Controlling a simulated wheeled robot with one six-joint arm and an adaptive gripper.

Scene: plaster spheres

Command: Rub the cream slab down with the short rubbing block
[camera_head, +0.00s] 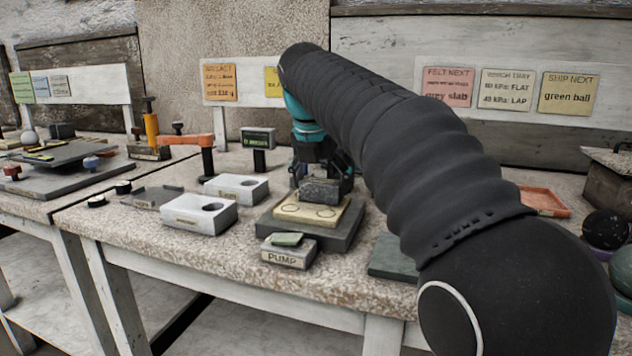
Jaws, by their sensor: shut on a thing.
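The cream slab (290,209) lies on a dark grey plinth (337,238) near the table's front edge, with circle marks on its top. A short grey rubbing block (319,192) is at the slab's back part, low over it; I cannot tell for sure whether it touches. My gripper (321,178) points down and is shut on the block from above. My dark arm reaches in from the right and hides what is behind it. The fingertips are partly hidden by the block and too small to see clearly.
A "PUMP" box (288,254) with a green top stands just in front of the plinth. Two white blocks with round holes (199,212) (236,187) stand left. A small display (258,139) is behind. A dark green plate (393,259) and an orange tray (545,201) lie right.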

